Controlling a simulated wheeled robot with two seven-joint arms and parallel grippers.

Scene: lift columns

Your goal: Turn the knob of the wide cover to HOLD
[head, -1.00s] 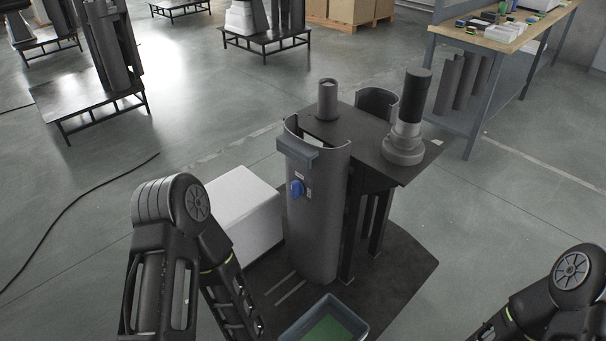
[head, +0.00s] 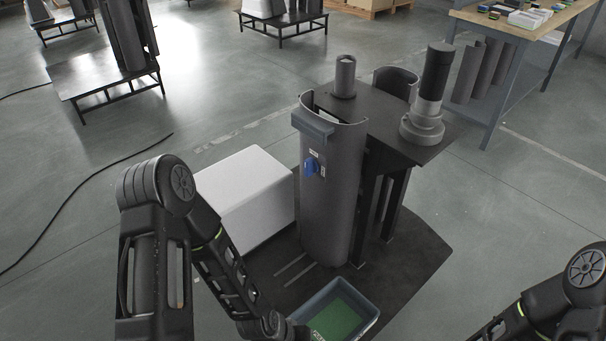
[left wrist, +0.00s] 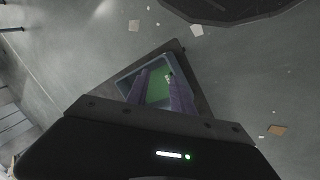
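The wide cover (head: 331,215) is a tall dark grey curved shell on the front of the lift column in the head view. Its blue knob (head: 311,166) sits on the upper front, with small pale labels beside it. The marks on the labels are too small to read. My left arm comes in from the left, and its wrist end is low beside the bin, well below the knob. In the left wrist view my left gripper (left wrist: 160,84) has two purple fingers apart with nothing between them, above the bin. My right gripper is out of view; only my right arm shows.
A grey bin (head: 368,319) with a green bottom stands on the dark base plate (head: 415,262) before the column. A white box (head: 245,195) is left of the cover. A black cylinder (head: 432,85) stands on the column's top plate (head: 385,125). A workbench (head: 545,25) is at back right.

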